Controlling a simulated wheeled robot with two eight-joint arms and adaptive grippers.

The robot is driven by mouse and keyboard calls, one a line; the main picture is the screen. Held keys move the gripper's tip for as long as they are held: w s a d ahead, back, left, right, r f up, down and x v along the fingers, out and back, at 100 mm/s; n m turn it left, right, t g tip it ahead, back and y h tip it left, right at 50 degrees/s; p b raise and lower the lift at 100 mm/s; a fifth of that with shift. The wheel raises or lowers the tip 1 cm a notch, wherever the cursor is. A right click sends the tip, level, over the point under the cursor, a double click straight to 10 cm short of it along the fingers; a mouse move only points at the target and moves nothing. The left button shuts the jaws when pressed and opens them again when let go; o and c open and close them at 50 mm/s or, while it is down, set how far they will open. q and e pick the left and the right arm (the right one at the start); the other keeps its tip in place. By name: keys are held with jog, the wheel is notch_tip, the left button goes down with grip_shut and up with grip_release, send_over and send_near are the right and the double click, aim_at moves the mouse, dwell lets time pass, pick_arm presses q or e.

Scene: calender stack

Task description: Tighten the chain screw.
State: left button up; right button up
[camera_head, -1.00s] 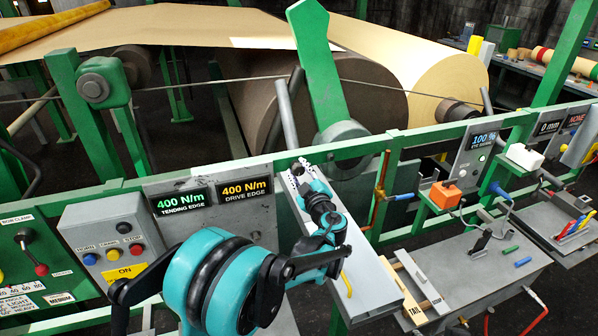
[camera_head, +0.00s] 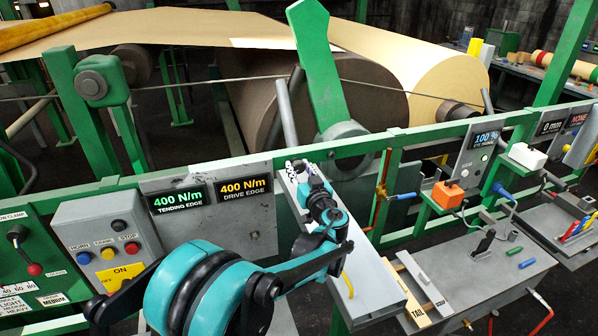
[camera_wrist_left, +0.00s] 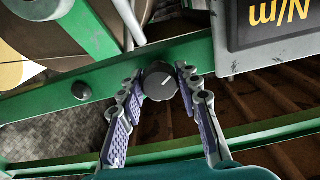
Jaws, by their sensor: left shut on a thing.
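A dark round knob (camera_wrist_left: 159,82) with a white line on its face sits on the green rail in the left wrist view. I take it to be the chain screw. My left gripper (camera_wrist_left: 160,78) has its two purple-padded fingers on either side of the knob, shut on it at the tips. In the head view my left gripper (camera_head: 298,168) is at the green rail, right of the tension display, and hides the knob. The tension display (camera_head: 212,195) reads 400 N/m for the tending edge and 400 N/m for the drive edge. My right gripper is out of view.
A dark bolt head (camera_wrist_left: 81,91) is on the rail beside the knob. A control box (camera_head: 108,235) with buttons stands at left. A grey bench (camera_head: 455,285) with tools is at right. The large paper roll (camera_head: 440,85) lies behind the rail.

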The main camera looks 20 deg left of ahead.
pick_arm(q)
jog(key=m+b, duration=0.1)
jog(key=m, duration=0.4)
jog(key=shift+m, duration=0.3)
jog(key=m+b, duration=0.1)
jog(key=m, duration=1)
jog(key=shift+m+b, duration=0.3)
jog(key=shift+m, duration=0.1)
jog(key=m, duration=1.2)
jog(key=shift+f+m+b, duration=0.1)
jog(key=shift+m+b, duration=0.2)
jog(key=shift+b, duration=0.1)
jog(key=m, duration=1.2)
jog(key=shift+m, duration=0.3)
jog(key=m, duration=0.5)
jog(key=shift+m, duration=0.3)
